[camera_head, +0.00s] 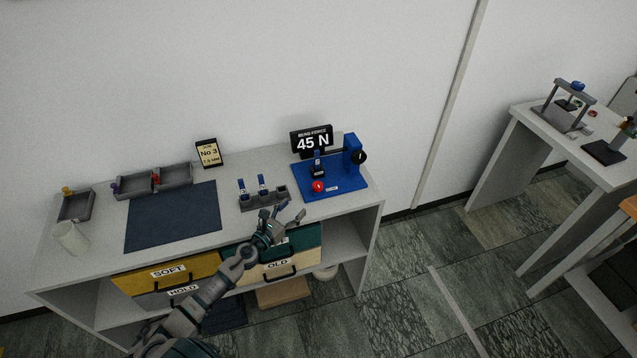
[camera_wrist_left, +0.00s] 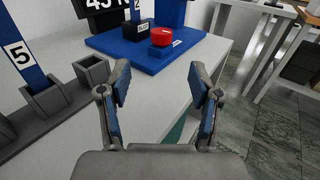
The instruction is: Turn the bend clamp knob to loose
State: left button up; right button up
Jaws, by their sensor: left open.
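A blue bend fixture (camera_head: 335,186) stands at the right end of the grey bench. It has a blue post with a round black knob (camera_head: 359,157) on its side, a dark block with a blue upright (camera_head: 317,168), and a red round button-like part (camera_head: 318,187). I cannot tell for certain which part is the bend clamp knob. My left gripper (camera_head: 289,211) is open and empty near the bench's front edge, in front of the fixture and apart from it. In the left wrist view, the red part (camera_wrist_left: 163,37) shows beyond my open fingers (camera_wrist_left: 160,85); the black knob is out of frame.
A grey slotted holder (camera_head: 263,198) with numbered blue pieces stands left of the fixture. A "45 N" sign (camera_head: 312,141) is behind it. A dark mat (camera_head: 172,217) and grey trays (camera_head: 158,181) lie further left. Labelled drawers (camera_head: 169,272) are below. Another table (camera_head: 540,135) stands right.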

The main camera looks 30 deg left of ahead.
aim_at(315, 189)
pick_arm(q)
jog(key=w, duration=0.7)
jog(key=shift+d+f, duration=0.1)
jog(key=shift+d, duration=0.1)
jog(key=w, duration=0.2)
jog(key=w+d, duration=0.1)
jog(key=w, duration=0.2)
jog(key=shift+w+d+b, duration=0.15)
jog(key=shift+w+b, duration=0.15)
jog(key=shift+w, duration=0.6)
jog(key=shift+a, duration=0.3)
pick_arm(e)
jog(key=shift+w+r, duration=0.25)
jog(key=shift+w, duration=0.3)
jog(key=shift+w+r, duration=0.2)
jog(key=shift+w, duration=0.3)
pick_arm(q)
jog(key=shift+d, duration=0.15)
jog(key=c, duration=1.1)
jog(key=shift+c, duration=0.3)
pick_arm(e)
jog(key=shift+d, duration=0.15)
jog(key=shift+r, duration=0.1)
